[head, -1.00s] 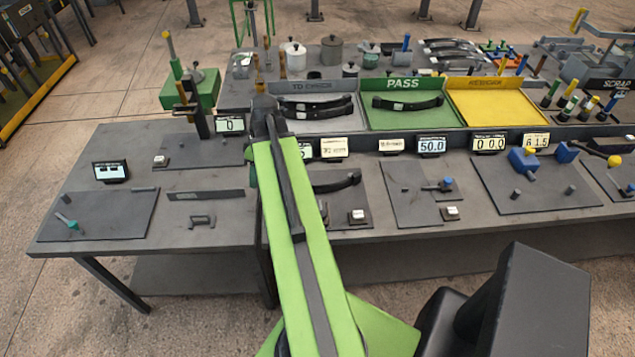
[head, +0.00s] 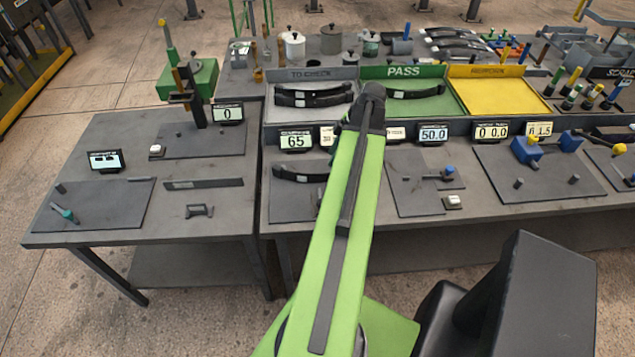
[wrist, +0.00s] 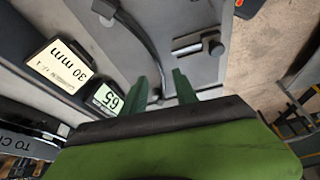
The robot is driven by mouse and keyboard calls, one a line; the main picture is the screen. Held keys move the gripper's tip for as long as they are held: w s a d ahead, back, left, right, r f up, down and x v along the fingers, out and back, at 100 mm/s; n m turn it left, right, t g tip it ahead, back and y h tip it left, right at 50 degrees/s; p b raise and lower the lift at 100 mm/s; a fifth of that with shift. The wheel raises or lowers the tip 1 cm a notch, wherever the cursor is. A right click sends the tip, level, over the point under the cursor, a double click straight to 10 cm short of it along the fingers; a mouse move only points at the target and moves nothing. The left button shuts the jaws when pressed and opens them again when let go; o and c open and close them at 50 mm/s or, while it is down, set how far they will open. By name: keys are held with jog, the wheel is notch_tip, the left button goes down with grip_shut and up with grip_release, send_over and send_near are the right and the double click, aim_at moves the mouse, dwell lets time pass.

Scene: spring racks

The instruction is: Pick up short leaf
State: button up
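Dark curved leaf springs show in several places, and I cannot tell for sure which one is the short leaf. One leaf (head: 300,174) lies on the dark plate below the 65 display, partly hidden by my arm. A curved dark leaf also shows in the wrist view (wrist: 143,32), running down toward my fingertips. Two more leaves (head: 312,96) lie in the grey TO CHECK tray (head: 310,74), and one (head: 415,92) lies in the green PASS tray (head: 402,72). My gripper (wrist: 161,78) has its two green fingers apart, with no leaf clearly held between them.
The 65 display (head: 296,140) and a 30 mm card (wrist: 58,64) stand behind the plate. The yellow tray (head: 497,94) is empty. A flat dark bar (head: 204,184) and a small bracket (head: 199,210) lie on the left table. Other displays and fixtures line the right bench.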

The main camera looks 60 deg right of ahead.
aim_at(320, 174)
jog(key=b+x, duration=0.4)
jog(key=x, duration=0.2)
jog(key=shift+f, duration=0.3)
jog(key=shift+w+f+b, duration=0.1)
jog(key=shift+b, duration=0.2)
jog(key=b+x, duration=0.4)
jog(key=x, duration=0.1)
jog(key=shift+w+d+b, duration=0.1)
jog(key=shift+w+b, duration=0.2)
jog(key=shift+b, duration=0.05)
jog(key=shift+c, duration=0.4)
grip_shut()
